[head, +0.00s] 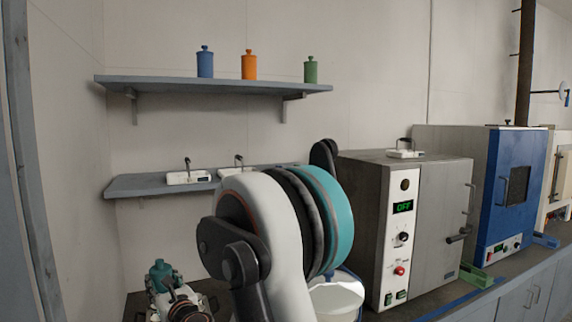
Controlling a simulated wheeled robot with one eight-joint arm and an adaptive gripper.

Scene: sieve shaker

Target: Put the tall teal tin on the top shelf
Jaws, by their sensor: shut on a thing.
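The teal tin (160,271), with a knobbed lid, shows at the lower left, low in front of the wall and below both shelves. My gripper (165,287) is at the tin and shut on it. The gripper and wrist hide the tin's lower part, so its full height and any contact beneath it cannot be told. The top shelf (150,83) is a grey board on brackets on the back wall. On it stand a blue tin (205,64), an orange tin (249,67) and a green tin (311,71), all upright.
A lower shelf (135,186) carries two small white objects with dark handles. The top shelf has free room at its left end and between the orange and green tins. A grey oven (372,240) reading OFF and a blue oven (507,200) stand right on the counter.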

